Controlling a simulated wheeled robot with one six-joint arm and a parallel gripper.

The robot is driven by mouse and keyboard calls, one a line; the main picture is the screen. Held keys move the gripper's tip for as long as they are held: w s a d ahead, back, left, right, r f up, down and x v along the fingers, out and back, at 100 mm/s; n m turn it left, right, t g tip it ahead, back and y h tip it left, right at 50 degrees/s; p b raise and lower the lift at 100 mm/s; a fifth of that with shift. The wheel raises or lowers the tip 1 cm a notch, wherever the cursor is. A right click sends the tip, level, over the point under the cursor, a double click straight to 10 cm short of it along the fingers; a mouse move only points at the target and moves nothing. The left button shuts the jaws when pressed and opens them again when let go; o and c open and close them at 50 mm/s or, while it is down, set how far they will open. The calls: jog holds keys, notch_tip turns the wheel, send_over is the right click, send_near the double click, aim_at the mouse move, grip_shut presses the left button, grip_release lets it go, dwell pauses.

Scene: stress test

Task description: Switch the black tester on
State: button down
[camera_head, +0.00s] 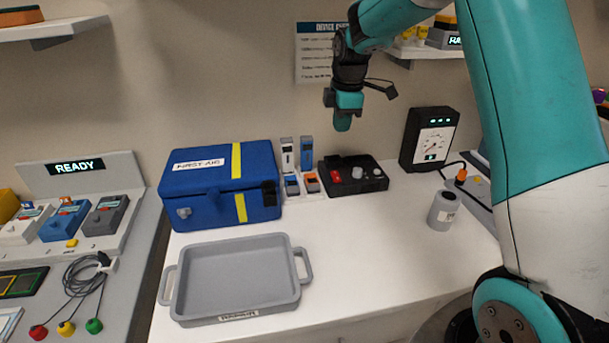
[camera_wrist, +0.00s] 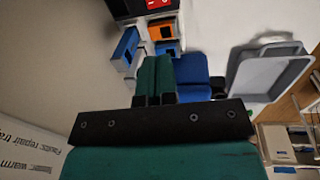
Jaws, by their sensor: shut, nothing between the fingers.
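Two black devices stand at the back of the white counter, and I cannot tell which one is the tester. One is a low black box (camera_head: 375,186) with a red part and pale knobs on top; what seems to be its red part shows at the top edge of the wrist view (camera_wrist: 157,3). The other is an upright black gauge unit (camera_head: 409,152) with a white dial face and small lit green marks. My gripper (camera_head: 342,123) is shut and empty, in the air above the low black box, apart from it. Its teal fingers (camera_wrist: 158,76) are together in the wrist view.
A blue first-aid case (camera_head: 208,200) and grey tray (camera_head: 292,295) stand left. Small white and blue devices (camera_head: 306,153) stand beside the low box. A grey jar (camera_head: 442,210) stands right. The counter's front middle is clear. A READY station (camera_head: 125,170) is far left.

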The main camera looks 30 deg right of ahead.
aim_at(335, 172)
jog(key=shift+n, duration=0.3)
jog(key=w+f+p, duration=0.1)
jog(key=f, duration=0.4)
jog(key=w+d+f+p, duration=0.1)
jog(key=f, duration=0.4)
jog(key=w+f+p, duration=0.1)
jog(key=f, duration=0.3)
jog(key=shift+d+f, duration=0.15)
jog(key=shift+f, duration=0.25)
